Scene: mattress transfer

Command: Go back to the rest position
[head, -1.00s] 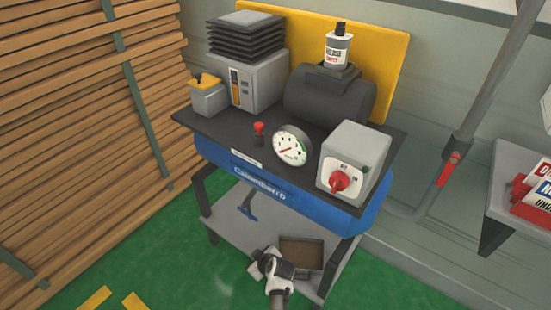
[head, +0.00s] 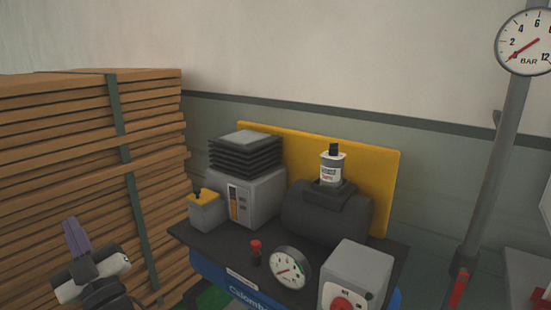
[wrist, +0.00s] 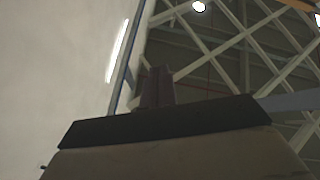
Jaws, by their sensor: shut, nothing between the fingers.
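My gripper (head: 75,232) is at the lower left of the head view, in front of the stacked planks, with its fingers pointing up. The fingers are together with nothing between them. In the wrist view the closed fingers (wrist: 156,86) stand against a pale wall and the roof trusses; nothing is near them. The rest of my arm is mostly cut off by the bottom edge of the head view.
A plank stack (head: 60,140) fills the left. A compressor bench (head: 225,258) stands at centre, carrying a grey box, black tank, bottle (head: 333,168), gauge (head: 290,268) and red-knob switch box (head: 362,272). A pipe with a pressure gauge (head: 525,42) runs up the right wall.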

